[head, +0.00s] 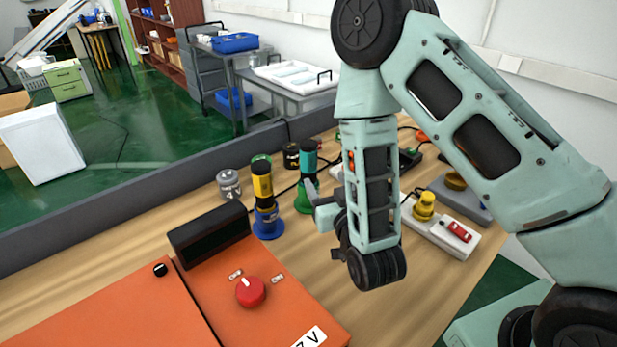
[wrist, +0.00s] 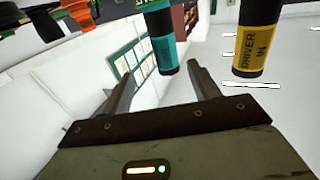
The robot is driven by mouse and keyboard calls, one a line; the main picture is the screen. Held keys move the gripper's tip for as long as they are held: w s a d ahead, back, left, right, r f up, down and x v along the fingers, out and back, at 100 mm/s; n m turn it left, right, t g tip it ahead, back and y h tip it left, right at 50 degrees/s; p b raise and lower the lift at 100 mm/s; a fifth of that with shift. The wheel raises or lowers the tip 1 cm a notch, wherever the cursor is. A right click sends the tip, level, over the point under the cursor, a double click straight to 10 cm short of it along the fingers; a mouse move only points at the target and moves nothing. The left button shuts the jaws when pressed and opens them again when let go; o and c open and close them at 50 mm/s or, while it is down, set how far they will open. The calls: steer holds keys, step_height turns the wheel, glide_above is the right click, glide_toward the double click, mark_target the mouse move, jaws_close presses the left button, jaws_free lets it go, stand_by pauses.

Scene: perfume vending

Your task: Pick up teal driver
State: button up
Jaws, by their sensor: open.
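The teal driver (head: 308,157) stands upright in a green holder (head: 304,199) on the wooden table in the head view. In the wrist view the teal driver (wrist: 161,45) shows at the top, ahead of and between the two fingers. My gripper (head: 318,203) is open and empty, just right of the teal driver and its holder in the head view. In the wrist view my gripper (wrist: 164,68) has its fingers apart, one on each side of the teal driver's line. I cannot tell whether either finger touches it.
A yellow driver (head: 262,184), also in the wrist view (wrist: 257,42), stands close by in a blue holder (head: 268,223). A grey canister (head: 229,184) and a dark jar (head: 291,156) stand near. An orange box (head: 262,300) lies in front; a white button panel (head: 443,232) lies right.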

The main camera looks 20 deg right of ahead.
mark_target(314, 163)
steer(key=w+b, duration=0.6)
steer(key=shift+w+a, duration=0.1)
steer(key=shift+w, duration=0.3)
steer(key=shift+w+a+p, duration=0.2)
steer(key=shift+w+p, duration=0.25)
steer(key=shift+w, duration=0.95)
steer(key=shift+w+a+p, duration=0.15)
steer(key=shift+w+p, duration=0.3)
steer(key=shift+w, duration=0.95)
steer(key=c, duration=1.3)
jaws_close()
